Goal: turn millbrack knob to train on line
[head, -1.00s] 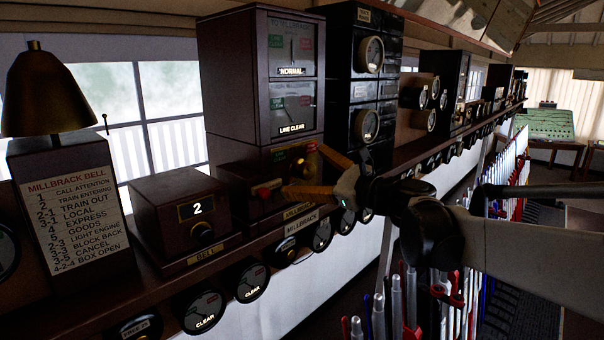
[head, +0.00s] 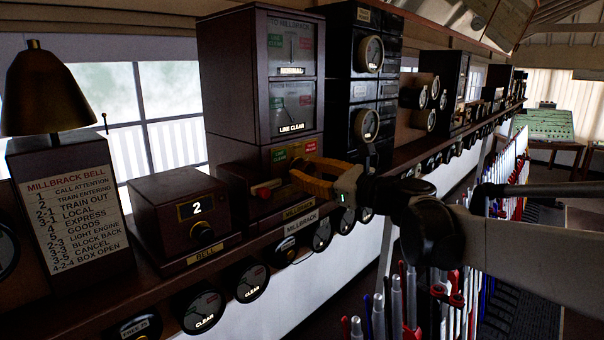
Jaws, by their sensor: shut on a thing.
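The tall dark-wood Millbrack instrument (head: 228,80) stands on the shelf. Its upper dial (head: 292,50) reads NORMAL and its lower dial (head: 292,108) reads LINE CLEAR. Its lower front panel has a green label (head: 280,155) at left and a red label (head: 311,147) at right; their words are too small to read. My gripper (head: 299,176) reaches in from the right with its orange fingers at this panel. It is shut on the knob, which the fingers mostly hide, so I cannot tell where the knob points.
A red button (head: 262,193) sits just left of my fingers. The bell box (head: 185,215) showing 2 and the brass bell (head: 48,90) stand further left. A black instrument (head: 345,75) stands close on the right. Several levers (head: 395,300) stand below my arm.

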